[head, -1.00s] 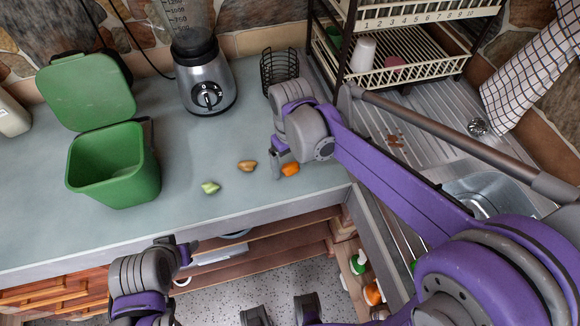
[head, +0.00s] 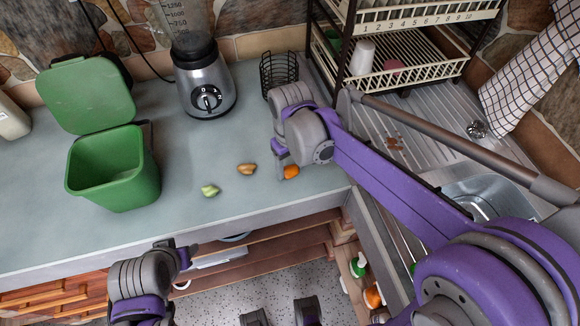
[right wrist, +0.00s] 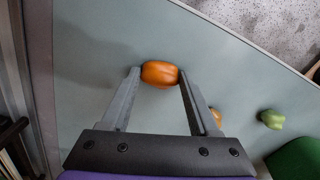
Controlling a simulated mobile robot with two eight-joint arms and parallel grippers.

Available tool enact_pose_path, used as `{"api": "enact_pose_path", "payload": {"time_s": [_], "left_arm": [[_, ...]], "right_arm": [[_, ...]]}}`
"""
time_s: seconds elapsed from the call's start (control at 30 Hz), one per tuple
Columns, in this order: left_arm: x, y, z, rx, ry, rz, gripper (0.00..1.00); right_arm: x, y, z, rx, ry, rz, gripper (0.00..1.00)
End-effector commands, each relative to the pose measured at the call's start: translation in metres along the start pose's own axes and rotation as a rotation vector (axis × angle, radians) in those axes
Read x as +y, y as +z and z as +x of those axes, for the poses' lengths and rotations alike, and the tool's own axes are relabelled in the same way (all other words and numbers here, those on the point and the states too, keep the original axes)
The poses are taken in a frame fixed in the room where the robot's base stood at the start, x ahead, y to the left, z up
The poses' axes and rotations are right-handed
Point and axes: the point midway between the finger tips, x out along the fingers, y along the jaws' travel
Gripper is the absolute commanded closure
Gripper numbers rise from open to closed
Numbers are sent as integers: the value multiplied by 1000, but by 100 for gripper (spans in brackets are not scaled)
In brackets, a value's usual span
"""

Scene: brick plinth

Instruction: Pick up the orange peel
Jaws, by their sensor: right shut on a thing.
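The orange peel (head: 291,172) is a small bright orange piece on the grey-green counter near its front edge. It also shows in the right wrist view (right wrist: 160,73), between the fingertips. My right gripper (head: 285,165) is shut on it, with a finger on each side (right wrist: 160,80). The peel looks to be at counter height; I cannot tell if it is clear of the surface. My left gripper (head: 187,252) is low in front of the counter, away from the peel, and its fingers are too unclear to judge.
A brown-orange piece (head: 247,169) and a pale green piece (head: 210,190) lie to the left of the peel. An open green bin (head: 115,180) stands farther left. A blender (head: 205,90), a black wire basket (head: 279,72) and a dish rack (head: 400,72) stand behind.

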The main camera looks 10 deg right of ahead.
Motion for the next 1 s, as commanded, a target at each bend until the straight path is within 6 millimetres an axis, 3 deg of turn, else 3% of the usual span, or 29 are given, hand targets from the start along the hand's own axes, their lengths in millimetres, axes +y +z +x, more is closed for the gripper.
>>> {"api": "enact_pose_path", "payload": {"time_s": [0.17,0.6,1.0], "left_arm": [[0,-1,-1,1,0,0,50],[0,-6,-6,4,0,0,50],[0,-6,-6,5,0,0,50]], "right_arm": [[0,0,-15,0,0,0,90],[0,0,-90,0,0,0,90],[0,0,-99,0,0,0,90]]}}
